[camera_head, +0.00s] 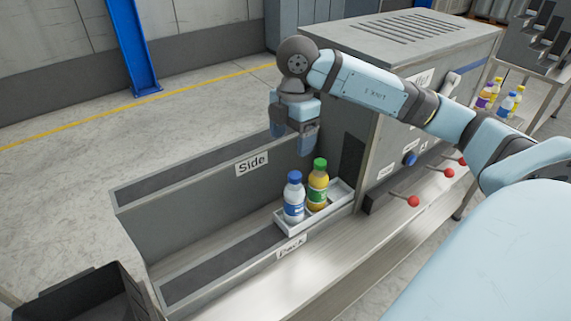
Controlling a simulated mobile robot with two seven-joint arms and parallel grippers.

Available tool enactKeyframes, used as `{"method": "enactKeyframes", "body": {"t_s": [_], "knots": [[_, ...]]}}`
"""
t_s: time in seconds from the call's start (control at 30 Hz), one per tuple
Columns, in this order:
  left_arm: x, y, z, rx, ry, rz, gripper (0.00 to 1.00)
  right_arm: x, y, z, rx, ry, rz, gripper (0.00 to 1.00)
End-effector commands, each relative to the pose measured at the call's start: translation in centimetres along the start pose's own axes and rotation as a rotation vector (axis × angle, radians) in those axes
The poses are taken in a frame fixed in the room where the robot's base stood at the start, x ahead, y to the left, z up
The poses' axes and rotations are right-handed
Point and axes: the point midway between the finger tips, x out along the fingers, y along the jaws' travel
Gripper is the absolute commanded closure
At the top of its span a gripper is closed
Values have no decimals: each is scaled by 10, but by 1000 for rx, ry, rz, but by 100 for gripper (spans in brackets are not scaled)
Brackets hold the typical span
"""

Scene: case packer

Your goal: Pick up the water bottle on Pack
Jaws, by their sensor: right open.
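The water bottle (294,199), white and blue with a blue cap, stands upright in a small white tray (325,212) at the right end of the Pack lane (225,262). A yellow-green bottle (318,186) with a green cap stands right beside it in the same tray. My right gripper (303,150) points down, open and empty, above and behind the two bottles, apart from them. Its fingers are partly hard to make out. My left gripper is not in view.
The Side lane (190,180) runs behind the Pack lane, with a wall between. A grey machine (420,95) with red-knobbed levers (413,201) stands at right. More bottles (500,98) stand on a far table. A black bin (85,300) is at lower left.

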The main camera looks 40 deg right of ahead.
Motion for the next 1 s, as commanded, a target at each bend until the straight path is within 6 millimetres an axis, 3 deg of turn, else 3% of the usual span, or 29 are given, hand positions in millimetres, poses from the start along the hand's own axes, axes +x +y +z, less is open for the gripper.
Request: {"method": "enactKeyframes", "body": {"t_s": [0.17,0.5,0.77,1.0], "knots": [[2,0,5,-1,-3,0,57,0,1,20,89,-93,20,22],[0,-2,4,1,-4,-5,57,62,2,25,89,-91,19,22],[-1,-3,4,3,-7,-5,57,82,2,25,87,-89,19,22],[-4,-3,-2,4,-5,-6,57,117,2,25,86,-89,18,22]]}}
